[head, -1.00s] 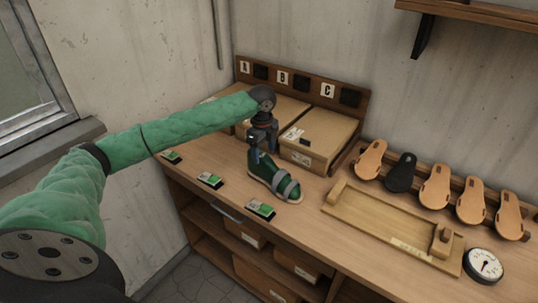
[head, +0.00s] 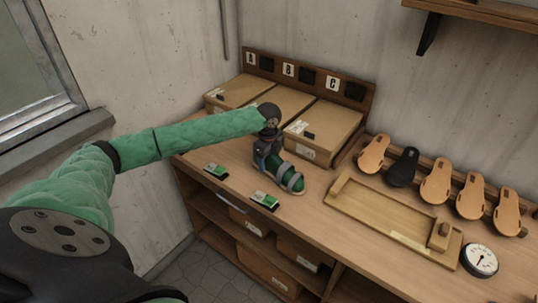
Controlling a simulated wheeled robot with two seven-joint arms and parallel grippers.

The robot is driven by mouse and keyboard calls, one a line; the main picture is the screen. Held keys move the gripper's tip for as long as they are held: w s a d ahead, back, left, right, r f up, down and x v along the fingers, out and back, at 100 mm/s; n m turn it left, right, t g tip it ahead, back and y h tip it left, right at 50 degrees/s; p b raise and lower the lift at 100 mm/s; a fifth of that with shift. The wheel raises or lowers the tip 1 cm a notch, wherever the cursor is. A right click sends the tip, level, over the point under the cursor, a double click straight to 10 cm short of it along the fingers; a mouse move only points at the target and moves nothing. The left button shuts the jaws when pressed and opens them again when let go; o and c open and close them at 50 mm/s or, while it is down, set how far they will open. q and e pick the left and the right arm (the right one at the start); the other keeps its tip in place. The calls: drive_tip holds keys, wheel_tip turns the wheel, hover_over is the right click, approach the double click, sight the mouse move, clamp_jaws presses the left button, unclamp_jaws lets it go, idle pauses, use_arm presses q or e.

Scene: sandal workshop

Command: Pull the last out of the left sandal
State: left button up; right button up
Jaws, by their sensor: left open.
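The left sandal (head: 299,190), with grey straps and a pale sole, stands on the bench below my left gripper. A dark green last (head: 284,169) fills it. My left gripper (head: 262,163) points down at the heel end of the sandal, low over the upper part of the last. Its jaws are open, and the last's top is mostly hidden behind them; I cannot tell whether they touch it. My right gripper is out of view.
Cardboard boxes (head: 323,128) stand close behind, under a rack marked A, B, C (head: 312,75). Green-and-white cards (head: 264,200) lie along the front edge. A wooden tray (head: 380,224), a dial gauge (head: 480,260) and a row of soles (head: 435,181) are to the right.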

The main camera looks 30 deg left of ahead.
use_arm(q)
drive_tip(key=c, duration=1.4)
drive_tip(key=o, duration=0.5)
drive_tip(key=shift+c, duration=0.8)
drive_tip(key=shift+r, duration=0.1)
drive_tip(key=shift+r+p, duration=0.1)
drive_tip(key=shift+p, duration=0.45)
drive_tip(key=shift+w+a+p, duration=0.1)
drive_tip(key=shift+a+p, duration=0.2)
drive_tip(key=shift+a, duration=0.9)
drive_tip(key=shift+a+r, duration=0.1)
drive_tip(key=shift+a, duration=0.1)
